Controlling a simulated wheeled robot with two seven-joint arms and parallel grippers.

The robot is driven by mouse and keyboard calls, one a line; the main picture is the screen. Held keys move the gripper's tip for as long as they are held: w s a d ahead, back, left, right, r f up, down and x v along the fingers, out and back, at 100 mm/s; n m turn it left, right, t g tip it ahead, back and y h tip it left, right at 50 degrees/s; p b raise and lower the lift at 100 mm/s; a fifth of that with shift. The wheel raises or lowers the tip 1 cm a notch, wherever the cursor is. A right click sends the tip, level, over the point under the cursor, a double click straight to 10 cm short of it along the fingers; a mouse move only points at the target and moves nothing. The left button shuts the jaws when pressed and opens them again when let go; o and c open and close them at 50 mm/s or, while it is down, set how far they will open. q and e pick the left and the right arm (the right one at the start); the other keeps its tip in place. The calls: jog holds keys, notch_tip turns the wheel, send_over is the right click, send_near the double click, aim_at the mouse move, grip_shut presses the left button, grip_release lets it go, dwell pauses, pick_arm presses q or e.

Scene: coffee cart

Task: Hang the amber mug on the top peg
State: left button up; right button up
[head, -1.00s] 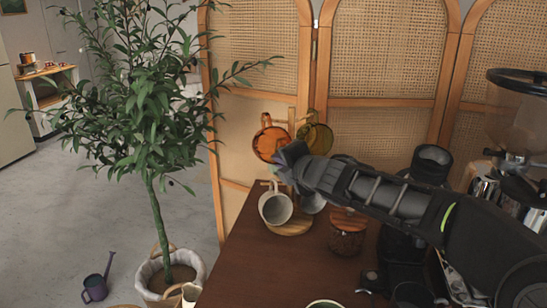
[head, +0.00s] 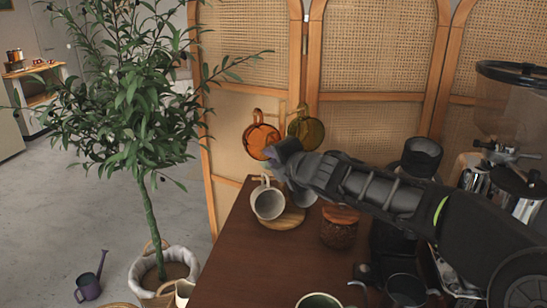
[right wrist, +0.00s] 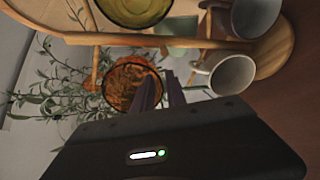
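The amber mug (head: 262,140) is at the upper left of the wooden mug stand, its handle upward. In the right wrist view the amber mug (right wrist: 126,84) has its handle by the top peg (right wrist: 97,62); whether the peg bears it is unclear. My right gripper (head: 282,156) is at the mug's lower right. Its fingers (right wrist: 162,90) straddle the mug's rim with little gap and look closed on the wall. The stand's post (right wrist: 60,36) is visible; its round base (head: 289,222) is on the table. My left gripper is not in view.
An olive mug (head: 306,131) hangs beside the amber one. A white mug (head: 268,203) hangs low on the stand, with a grey mug (right wrist: 255,14) near it. A lidded jar (head: 339,228) and coffee gear stand right. A potted tree (head: 140,110) is left.

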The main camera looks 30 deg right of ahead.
jog(key=shift+o, duration=1.2)
jog(key=p+v, duration=0.3)
jog(key=v, duration=0.4)
jog(key=shift+s, duration=0.4)
jog(key=shift+r, duration=0.1)
